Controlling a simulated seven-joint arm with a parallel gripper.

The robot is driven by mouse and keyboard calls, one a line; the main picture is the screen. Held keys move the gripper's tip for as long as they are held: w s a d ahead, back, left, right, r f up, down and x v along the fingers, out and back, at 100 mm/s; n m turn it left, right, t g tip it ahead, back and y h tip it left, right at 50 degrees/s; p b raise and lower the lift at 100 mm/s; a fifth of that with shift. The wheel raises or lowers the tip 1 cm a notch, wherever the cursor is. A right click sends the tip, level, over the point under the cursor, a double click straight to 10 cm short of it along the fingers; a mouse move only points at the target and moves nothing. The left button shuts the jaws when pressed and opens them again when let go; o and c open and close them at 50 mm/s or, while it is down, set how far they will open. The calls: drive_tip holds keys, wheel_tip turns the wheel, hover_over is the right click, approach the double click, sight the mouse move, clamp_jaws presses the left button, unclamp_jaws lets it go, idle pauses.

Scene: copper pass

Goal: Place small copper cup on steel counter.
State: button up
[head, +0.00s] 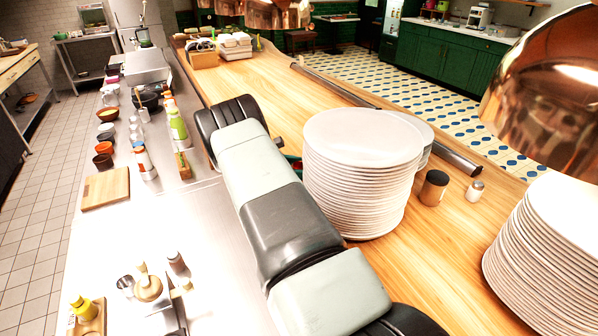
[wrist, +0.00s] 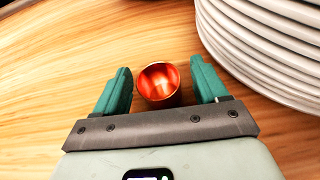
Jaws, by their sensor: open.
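A small copper cup (wrist: 159,84) stands on the wooden counter in the wrist view, its open mouth showing a shiny orange inside. My gripper (wrist: 162,82) is open, with one green finger on each side of the cup. A small gap shows between the cup and each finger. In the head view my arm hides the cup and most of the gripper. The steel counter (head: 215,255) runs along the left of the wooden counter in the head view.
A tall stack of white plates (head: 360,185) stands close to the right of my gripper; it also shows in the wrist view (wrist: 265,45). A copper lamp (head: 550,90) hangs at the right. A cutting board (head: 106,189), bottles and small pots occupy parts of the steel counter.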

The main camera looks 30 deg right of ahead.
drive_tip(key=c, duration=1.1)
